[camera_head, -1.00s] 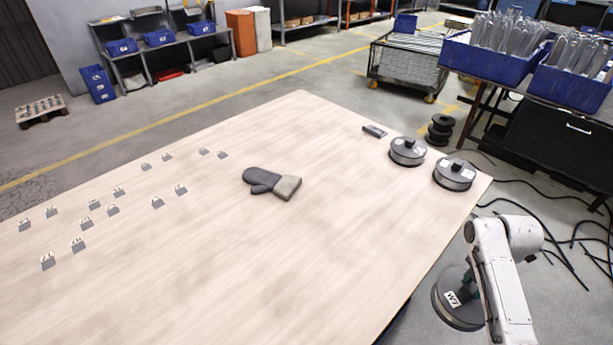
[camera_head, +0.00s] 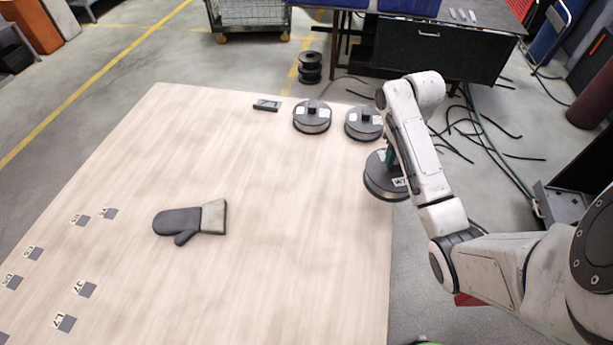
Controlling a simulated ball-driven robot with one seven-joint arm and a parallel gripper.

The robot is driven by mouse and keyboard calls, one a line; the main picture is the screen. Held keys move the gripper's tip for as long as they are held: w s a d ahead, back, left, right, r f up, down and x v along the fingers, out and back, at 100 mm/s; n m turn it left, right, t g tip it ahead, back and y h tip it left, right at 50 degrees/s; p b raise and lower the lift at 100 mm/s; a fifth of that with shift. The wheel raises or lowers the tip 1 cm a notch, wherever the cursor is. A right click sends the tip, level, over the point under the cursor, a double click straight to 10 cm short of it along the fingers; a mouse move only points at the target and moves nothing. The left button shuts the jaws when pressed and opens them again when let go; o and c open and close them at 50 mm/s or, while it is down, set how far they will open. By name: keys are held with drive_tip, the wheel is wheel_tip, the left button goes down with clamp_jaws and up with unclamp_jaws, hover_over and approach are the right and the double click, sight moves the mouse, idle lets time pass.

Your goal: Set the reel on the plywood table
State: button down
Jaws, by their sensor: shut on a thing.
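The reel (camera_head: 378,179) is a dark grey disc with a white label, held at the end of my arm by the table's right edge. My gripper (camera_head: 389,160) is shut on it from above; the fingers are mostly hidden behind the arm link. The reel overlaps the table edge in the picture; its height above the top cannot be told. The plywood table (camera_head: 290,240) is pale and wide, left of my arm. Two similar reels stand on its far right part, one (camera_head: 312,118) left of the other (camera_head: 363,124).
A grey oven mitt (camera_head: 190,221) lies mid-table. A small dark object (camera_head: 267,105) lies near the far edge. The table's near right area is bare. Black cables (camera_head: 480,130) lie on the floor beyond.

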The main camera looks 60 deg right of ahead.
drive_tip(key=w+d+f+b, duration=0.2)
drive_tip(key=w+f+b, duration=0.4)
drive_tip(key=w+f, duration=0.7)
drive_tip(key=shift+w, duration=0.45)
drive_tip(key=shift+f+b, duration=0.1)
drive_tip(key=shift+b, duration=0.2)
drive_tip(key=c, duration=0.7)
unclamp_jaws()
drive_tip(key=shift+c, duration=0.2)
